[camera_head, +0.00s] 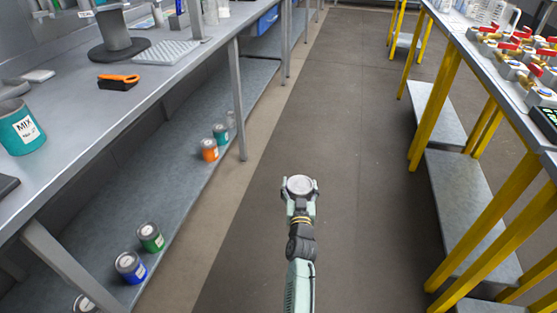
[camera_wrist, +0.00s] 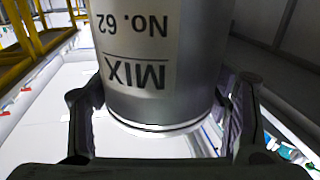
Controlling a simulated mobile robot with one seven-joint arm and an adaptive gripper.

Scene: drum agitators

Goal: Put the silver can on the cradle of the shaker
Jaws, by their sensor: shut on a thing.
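The silver can (camera_head: 299,183) is in my gripper (camera_head: 299,192), held over the aisle between the two benches. In the wrist view the silver can (camera_wrist: 165,60) fills the middle, with a label reading MIX No. 62 that shows upside down. The dark fingers stand on both sides of it, and the gripper is shut on it. I cannot make out a shaker cradle for certain in either view.
The left bench (camera_head: 150,85) holds a teal MIX can (camera_head: 21,128), an orange-black tool (camera_head: 118,81) and a dark round-based stand (camera_head: 118,46). Several coloured cans stand on its lower shelf (camera_head: 175,180). A yellow-legged bench (camera_head: 470,60) with red-handled valves is right. The aisle floor (camera_head: 350,100) is clear.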

